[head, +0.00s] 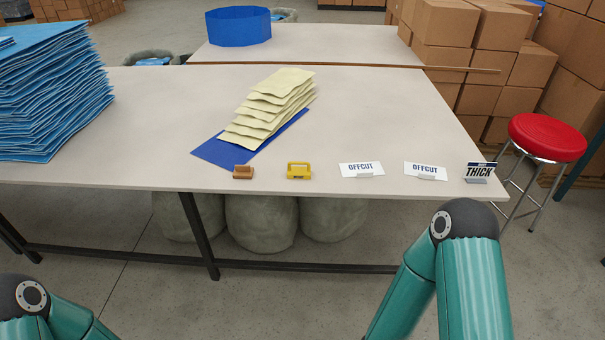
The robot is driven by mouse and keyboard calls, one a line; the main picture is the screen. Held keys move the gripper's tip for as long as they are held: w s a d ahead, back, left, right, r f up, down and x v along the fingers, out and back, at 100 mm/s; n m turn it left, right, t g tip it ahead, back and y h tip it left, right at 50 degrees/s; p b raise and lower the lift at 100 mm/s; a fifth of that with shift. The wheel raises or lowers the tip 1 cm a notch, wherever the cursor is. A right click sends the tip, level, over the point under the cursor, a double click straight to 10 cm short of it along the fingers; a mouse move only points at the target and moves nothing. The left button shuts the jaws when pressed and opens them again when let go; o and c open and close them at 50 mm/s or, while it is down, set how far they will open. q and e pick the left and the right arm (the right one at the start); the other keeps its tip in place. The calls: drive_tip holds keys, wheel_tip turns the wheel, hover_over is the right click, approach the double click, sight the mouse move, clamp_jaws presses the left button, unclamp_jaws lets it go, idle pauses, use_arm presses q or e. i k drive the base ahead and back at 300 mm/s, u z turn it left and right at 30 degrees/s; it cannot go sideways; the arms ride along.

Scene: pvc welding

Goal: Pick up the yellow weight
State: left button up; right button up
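The yellow weight (299,171) is a small block with a handle-like top. It sits upright near the front edge of the white table (370,115), a little right of the table's middle. A small brown block (243,172) stands to its left, apart from it. Parts of my two teal arms show at the bottom left and bottom right, in front of the table. Both of my grippers are out of view, and nothing touches the yellow weight.
A fanned stack of cream sheets (270,100) lies on a blue sheet (215,152) behind the weight. White OFFCUT cards (361,170) and a THICK sign (479,172) stand to its right. A tall blue stack (50,95) fills the left. A red stool (547,137) stands beside the table.

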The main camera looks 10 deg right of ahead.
sight(292, 172)
drive_tip(key=z, duration=0.4)
drive_tip(key=i, duration=1)
drive_tip(key=u, duration=0.4)
